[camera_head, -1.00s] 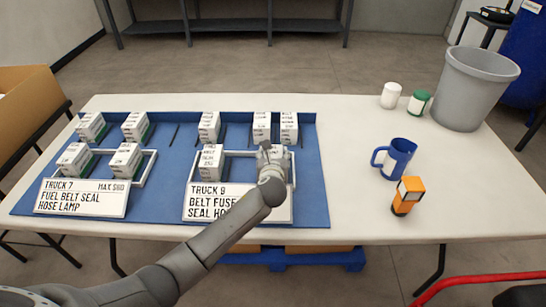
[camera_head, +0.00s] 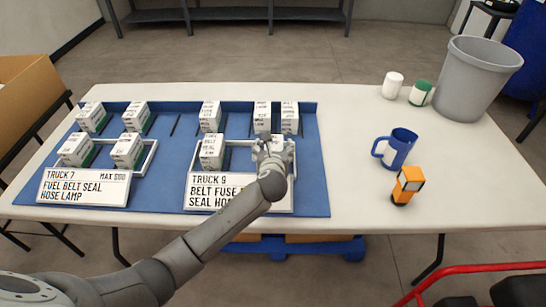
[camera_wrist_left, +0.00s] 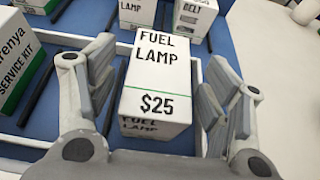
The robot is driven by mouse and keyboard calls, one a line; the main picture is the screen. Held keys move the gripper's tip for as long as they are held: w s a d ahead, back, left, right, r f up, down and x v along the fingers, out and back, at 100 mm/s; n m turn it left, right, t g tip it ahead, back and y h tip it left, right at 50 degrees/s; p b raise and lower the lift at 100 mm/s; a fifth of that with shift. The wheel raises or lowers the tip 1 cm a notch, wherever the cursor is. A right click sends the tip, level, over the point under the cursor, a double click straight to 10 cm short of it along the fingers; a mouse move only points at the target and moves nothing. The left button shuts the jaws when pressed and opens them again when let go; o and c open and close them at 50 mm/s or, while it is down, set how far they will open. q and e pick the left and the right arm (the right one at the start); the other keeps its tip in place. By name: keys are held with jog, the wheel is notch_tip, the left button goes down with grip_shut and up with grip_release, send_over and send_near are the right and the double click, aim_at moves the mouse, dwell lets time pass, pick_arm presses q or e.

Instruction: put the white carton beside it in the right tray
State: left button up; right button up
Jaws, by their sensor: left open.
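A white carton (camera_wrist_left: 157,82) marked FUEL LAMP $25, with a green line, stands between the spread fingers of my left gripper (camera_head: 271,144) in the left wrist view. The fingers are open, with a gap on both sides of it. In the head view my gripper is over the right part of the right tray (camera_head: 232,151) and largely hides this carton. The white tray rim shows around it in the wrist view. Another white carton (camera_head: 212,151) stands in the tray's left part. The TRUCK 9 sign (camera_head: 225,191) is in front. My right gripper is not in view.
Several white cartons stand in a back row, including one (camera_head: 262,117) just behind my gripper. The left tray (camera_head: 149,160) holds two cartons. A blue mug (camera_head: 399,149), an orange-black object (camera_head: 407,186) and a grey bin (camera_head: 474,80) are at right. The table front right is clear.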

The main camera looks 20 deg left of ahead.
pick_arm(q)
jog(key=v, duration=1)
jog(key=shift+p, duration=0.35)
jog(key=shift+f, duration=0.15)
